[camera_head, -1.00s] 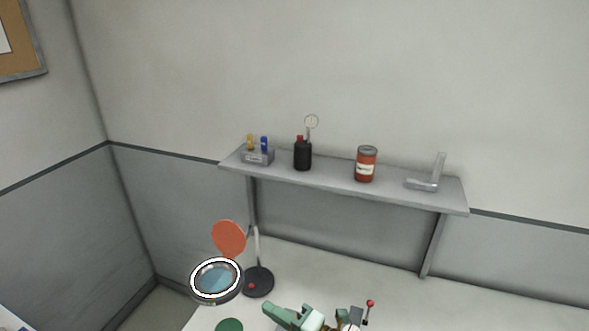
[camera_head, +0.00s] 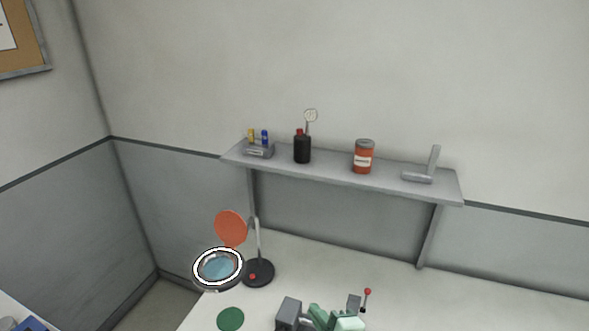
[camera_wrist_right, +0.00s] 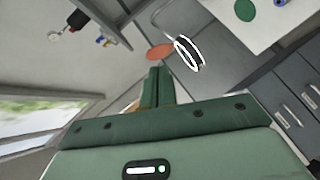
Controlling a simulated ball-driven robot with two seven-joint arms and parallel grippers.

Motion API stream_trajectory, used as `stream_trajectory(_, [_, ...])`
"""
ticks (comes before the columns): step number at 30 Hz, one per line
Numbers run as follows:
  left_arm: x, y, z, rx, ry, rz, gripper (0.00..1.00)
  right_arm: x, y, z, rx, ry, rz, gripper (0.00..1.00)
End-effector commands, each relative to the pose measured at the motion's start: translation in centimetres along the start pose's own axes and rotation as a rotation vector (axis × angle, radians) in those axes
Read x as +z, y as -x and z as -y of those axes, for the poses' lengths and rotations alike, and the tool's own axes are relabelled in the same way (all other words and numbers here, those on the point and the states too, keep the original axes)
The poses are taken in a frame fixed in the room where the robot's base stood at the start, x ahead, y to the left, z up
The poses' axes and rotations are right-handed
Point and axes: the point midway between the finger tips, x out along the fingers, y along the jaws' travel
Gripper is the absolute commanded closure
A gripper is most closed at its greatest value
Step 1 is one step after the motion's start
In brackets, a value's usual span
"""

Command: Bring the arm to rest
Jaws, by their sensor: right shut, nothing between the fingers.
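My right gripper (camera_head: 315,309) is green and low in the head view, over the white bench, with part of it cut off by the bottom edge. Its two green fingers (camera_wrist_right: 157,88) are shut against each other in the right wrist view, with nothing between them. In the head view it overlaps a grey device with a left block (camera_head: 288,312) and a lever with a red knob (camera_head: 367,292). I cannot tell the gap between them. My left gripper is not in view.
Drawers (camera_wrist_right: 280,95) show in the wrist view.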

Motion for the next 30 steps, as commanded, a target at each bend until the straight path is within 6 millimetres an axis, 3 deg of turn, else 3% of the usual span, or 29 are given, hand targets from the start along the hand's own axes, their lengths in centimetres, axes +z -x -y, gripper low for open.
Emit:
stream_trajectory(6, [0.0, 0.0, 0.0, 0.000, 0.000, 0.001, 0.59, 8.6, 8.6, 0.3, -0.086, -0.279, 0.432, 1.00])
stream_trajectory(9, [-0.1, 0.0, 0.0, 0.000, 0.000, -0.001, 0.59, 11.6, 12.8, 0.6, -0.107, -0.364, 0.600, 1.00])
stream_trajectory(19, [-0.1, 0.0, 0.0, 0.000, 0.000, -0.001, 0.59, 17.1, 25.3, 0.9, -0.131, -0.515, 1.026, 1.00])
stream_trajectory(26, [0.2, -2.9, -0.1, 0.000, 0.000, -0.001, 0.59, 19.8, 20.8, 10.1, -0.225, -0.566, 0.995, 1.00])
stream_trajectory(30, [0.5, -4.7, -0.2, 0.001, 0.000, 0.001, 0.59, 21.5, 18.6, 16.7, -0.288, -0.611, 0.983, 1.00])
